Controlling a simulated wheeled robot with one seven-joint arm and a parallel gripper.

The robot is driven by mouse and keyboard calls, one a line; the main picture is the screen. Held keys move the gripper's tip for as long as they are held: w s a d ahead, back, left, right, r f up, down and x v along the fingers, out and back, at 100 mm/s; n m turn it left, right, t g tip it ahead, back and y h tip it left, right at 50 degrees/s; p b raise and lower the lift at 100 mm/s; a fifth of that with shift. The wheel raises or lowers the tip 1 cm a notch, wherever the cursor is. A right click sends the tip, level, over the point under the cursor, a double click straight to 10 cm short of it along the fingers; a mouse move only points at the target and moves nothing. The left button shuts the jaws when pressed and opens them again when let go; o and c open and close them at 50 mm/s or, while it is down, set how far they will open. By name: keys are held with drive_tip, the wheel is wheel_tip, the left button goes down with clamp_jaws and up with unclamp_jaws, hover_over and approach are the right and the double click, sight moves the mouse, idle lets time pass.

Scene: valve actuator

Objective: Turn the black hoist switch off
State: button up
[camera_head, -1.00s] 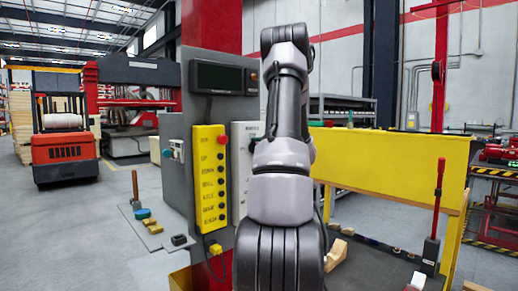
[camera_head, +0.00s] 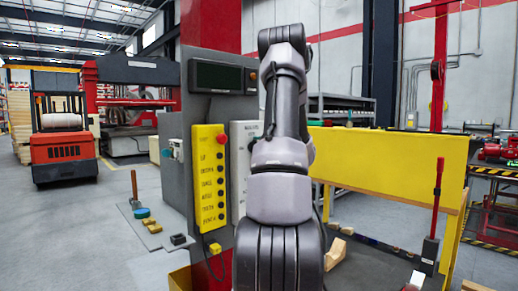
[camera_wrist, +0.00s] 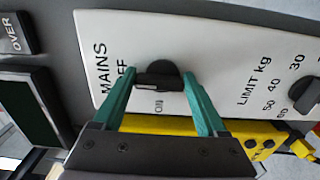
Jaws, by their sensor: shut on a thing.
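The black hoist switch (camera_wrist: 158,75) is a round knob with a raised grip bar, on a white panel (camera_wrist: 215,45) lettered MAINS, OFF and ON. In the wrist view its bar lies crosswise, with its left end beside the partly covered OFF lettering; ON is below it. My gripper (camera_wrist: 159,80) has two teal fingers, one at each end of the bar, and is shut on the switch. In the head view the white panel (camera_head: 239,150) shows left of my arm, which hides my gripper and most of the panel.
A second black knob (camera_wrist: 308,96) marked LIMIT kg sits right on the same panel. A yellow button box (camera_head: 209,178) with a red button hangs beside the panel. A dark display (camera_head: 218,77) is above. A yellow barrier (camera_head: 390,163) stands right, and a red forklift (camera_head: 63,150) far left.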

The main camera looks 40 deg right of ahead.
drive_tip(key=o, duration=1.3)
drive_tip(key=shift+s, duration=0.1)
drive_tip(key=s, duration=1)
drive_tip(key=shift+s+d, duration=0.3)
drive_tip(key=shift+d, duration=0.15)
